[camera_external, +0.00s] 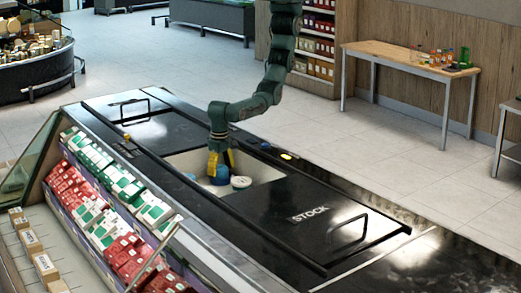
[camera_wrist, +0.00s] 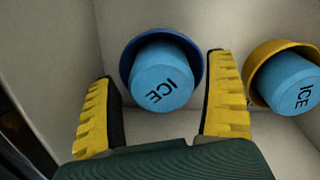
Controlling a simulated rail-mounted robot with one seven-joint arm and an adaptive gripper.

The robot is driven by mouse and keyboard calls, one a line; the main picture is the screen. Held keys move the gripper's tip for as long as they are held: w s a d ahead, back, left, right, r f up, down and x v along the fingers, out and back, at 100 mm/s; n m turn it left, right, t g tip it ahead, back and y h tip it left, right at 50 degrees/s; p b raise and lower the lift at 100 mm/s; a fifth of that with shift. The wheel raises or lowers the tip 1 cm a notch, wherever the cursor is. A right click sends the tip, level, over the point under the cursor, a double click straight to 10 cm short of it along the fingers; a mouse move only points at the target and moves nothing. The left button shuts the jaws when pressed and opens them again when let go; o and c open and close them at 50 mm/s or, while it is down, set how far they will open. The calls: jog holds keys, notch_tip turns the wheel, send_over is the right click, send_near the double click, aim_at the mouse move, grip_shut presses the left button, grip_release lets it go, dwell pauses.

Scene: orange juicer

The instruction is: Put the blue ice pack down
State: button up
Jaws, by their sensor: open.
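The blue ice pack, a light blue cylinder marked "ICE" with a dark blue rim (camera_wrist: 162,78), stands in the pale recess. In the external view a blue shape (camera_external: 220,179) shows under my gripper. My gripper (camera_wrist: 161,72) is open, its yellow ridged fingers on either side of the pack, with gaps visible at both sides. In the external view my gripper (camera_external: 221,169) points down into the recess. I cannot tell how deep the fingertips reach beside the pack.
A second "ICE" cylinder with a yellow rim (camera_wrist: 292,82) stands to the right. The pale recess (camera_external: 264,171) has walls close by on the left. Black lids (camera_external: 300,210) flank the recess.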

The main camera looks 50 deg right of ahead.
aim_at(220, 167)
notch_tip(220, 167, up, 13)
jog(key=p, duration=0.1)
jog(key=shift+a+f, duration=0.1)
jog(key=shift+f, duration=0.05)
